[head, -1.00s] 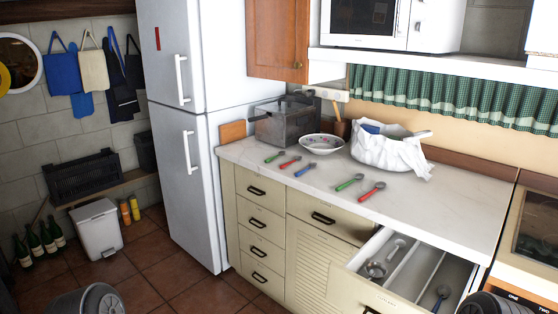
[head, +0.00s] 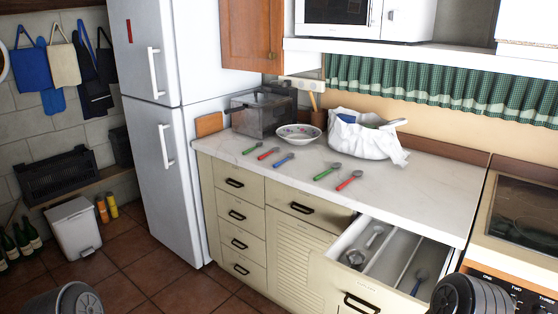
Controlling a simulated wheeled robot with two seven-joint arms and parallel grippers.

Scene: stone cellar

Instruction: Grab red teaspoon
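Two red-handled spoons lie on the white countertop (head: 430,192). One red spoon (head: 267,154) lies in the left group, between a green spoon (head: 252,149) and a blue spoon (head: 284,160). The other red spoon (head: 346,182) lies nearer the front edge, beside a second green spoon (head: 326,172), and looks somewhat larger. I cannot tell for sure which is the teaspoon. Neither gripper shows; only dark round parts of my arms appear at the bottom corners.
An open drawer (head: 338,252) holds metal utensils and a blue-handled spoon (head: 419,282) and juts out below the counter. A bowl (head: 298,134), a dark basket (head: 262,115) and a white bag (head: 364,138) stand behind the spoons. A fridge (head: 165,165) stands left; a stove (head: 520,225) stands right.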

